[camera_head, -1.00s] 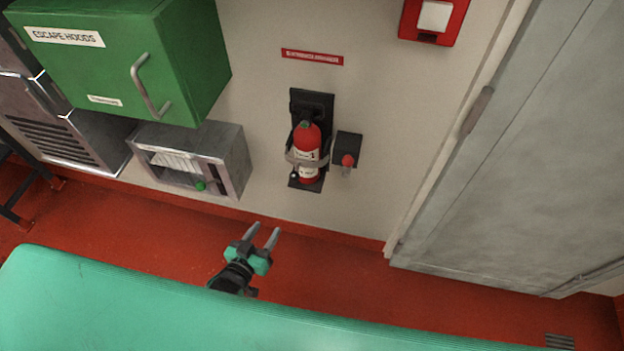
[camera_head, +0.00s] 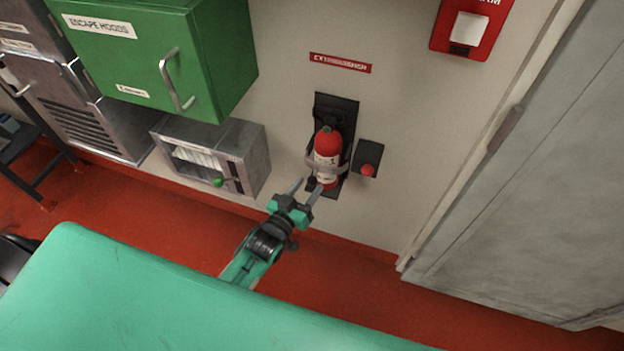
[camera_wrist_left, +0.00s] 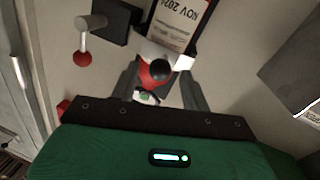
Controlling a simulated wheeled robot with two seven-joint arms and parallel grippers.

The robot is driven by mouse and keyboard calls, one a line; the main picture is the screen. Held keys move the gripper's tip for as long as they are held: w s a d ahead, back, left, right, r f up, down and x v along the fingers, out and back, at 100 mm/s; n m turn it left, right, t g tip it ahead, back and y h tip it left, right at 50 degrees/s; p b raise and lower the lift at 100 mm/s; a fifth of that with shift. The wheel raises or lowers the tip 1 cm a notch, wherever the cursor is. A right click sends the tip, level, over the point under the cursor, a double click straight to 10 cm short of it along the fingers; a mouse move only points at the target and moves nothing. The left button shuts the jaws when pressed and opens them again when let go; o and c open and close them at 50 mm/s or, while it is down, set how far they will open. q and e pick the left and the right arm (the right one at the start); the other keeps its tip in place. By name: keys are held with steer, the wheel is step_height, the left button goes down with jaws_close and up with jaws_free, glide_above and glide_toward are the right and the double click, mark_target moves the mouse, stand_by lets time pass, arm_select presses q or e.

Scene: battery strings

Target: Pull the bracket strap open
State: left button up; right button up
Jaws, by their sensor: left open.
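A red fire extinguisher (camera_head: 327,148) stands in a black wall bracket (camera_head: 338,112). A grey bracket strap (camera_head: 325,167) runs around the front of its body. My left gripper (camera_head: 309,188) is open, with its fingertips close to the lower end of the extinguisher and the strap. In the left wrist view, the gripper's fingers (camera_wrist_left: 163,88) stand on either side of a round black knob (camera_wrist_left: 157,66) at the strap (camera_wrist_left: 160,48); contact cannot be told. The extinguisher's label (camera_wrist_left: 179,18) shows above. My right gripper is not in view.
A small black box with a red knob (camera_head: 368,170) is on the wall right of the bracket. A metal box (camera_head: 257,150) hangs to the left, below a green cabinet (camera_head: 226,62). A grey door (camera_head: 530,170) is at the right. Red floor lies below.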

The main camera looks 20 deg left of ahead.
mark_target(312, 181)
arm_select(q)
steer(key=shift+x, duration=1.55)
jaws_close()
